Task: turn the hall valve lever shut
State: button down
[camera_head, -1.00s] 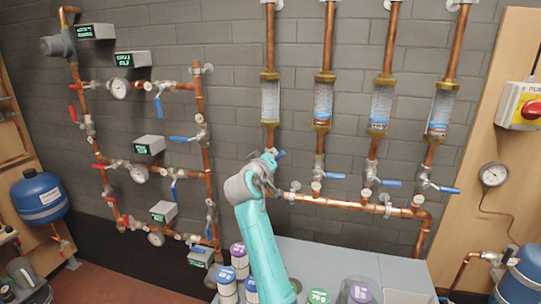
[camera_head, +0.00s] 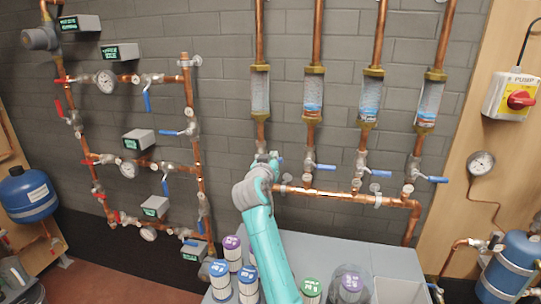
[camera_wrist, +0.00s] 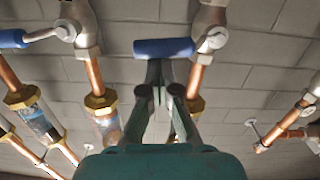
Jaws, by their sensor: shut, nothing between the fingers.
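Several valves with blue lever handles sit under a row of flow meters on copper pipes. No label naming the hall valve can be read. In the head view my gripper (camera_head: 268,158) is at the leftmost valve of this row, mostly hidden by my own wrist. A bit of that valve's blue lever (camera_head: 281,161) shows just right of it. In the wrist view my gripper (camera_wrist: 166,88) is shut and empty. Its dark fingers point at the blue lever (camera_wrist: 163,47), which lies crosswise to its pipe. The fingertips overlap the lever's lower edge; contact cannot be told.
The neighbouring lever (camera_head: 325,167) lies crosswise to its pipe, to the right. A horizontal copper manifold (camera_head: 330,194) runs below the valves. A grey bench (camera_head: 330,250) with several lidded jars stands under it. A red pump switch (camera_head: 521,99) is at the right.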

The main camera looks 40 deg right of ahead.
jog(key=shift+s+d+f, duration=0.1)
jog(key=shift+f, duration=0.4)
jog(key=shift+r, duration=0.1)
dwell(0.3)
jog(key=s+a+r, duration=0.4)
jog(key=s+a, duration=0.2)
jog(key=a, duration=0.2)
jog(key=shift+s+a+r, duration=0.25)
jog(key=shift+s+a, duration=0.05)
